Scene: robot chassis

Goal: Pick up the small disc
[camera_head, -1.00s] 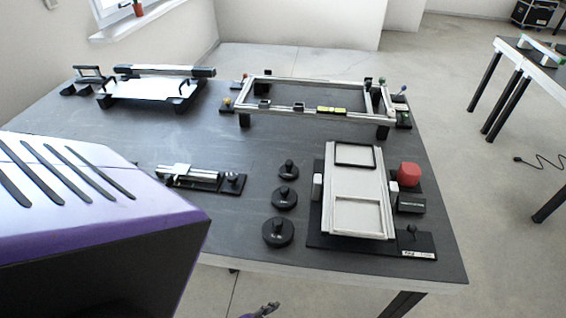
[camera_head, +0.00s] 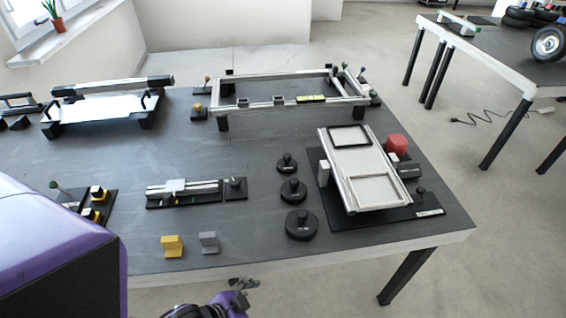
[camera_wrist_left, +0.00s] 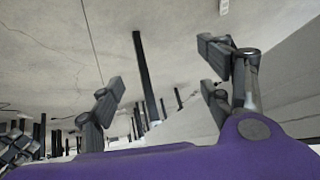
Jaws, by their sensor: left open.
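Three black discs with knobs stand in a row on the dark table (camera_head: 250,250) in the head view. The smallest disc (camera_head: 286,164) is the farthest, the middle disc (camera_head: 293,192) is in between, and the largest disc (camera_head: 301,226) is nearest the front edge. My left gripper (camera_head: 244,284) shows at the bottom of the head view, just off the table's front edge and well short of the small disc. In the left wrist view its fingers (camera_wrist_left: 168,80) are apart with nothing between them; no disc shows there. My right gripper is not in view.
A silver frame fixture (camera_head: 364,168) stands right of the discs, with a red block (camera_head: 397,144) beside it. A linear slide (camera_head: 183,188) lies to the left. Yellow (camera_head: 172,246) and grey (camera_head: 208,242) blocks sit near the front edge. A larger frame (camera_head: 292,103) stands behind.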

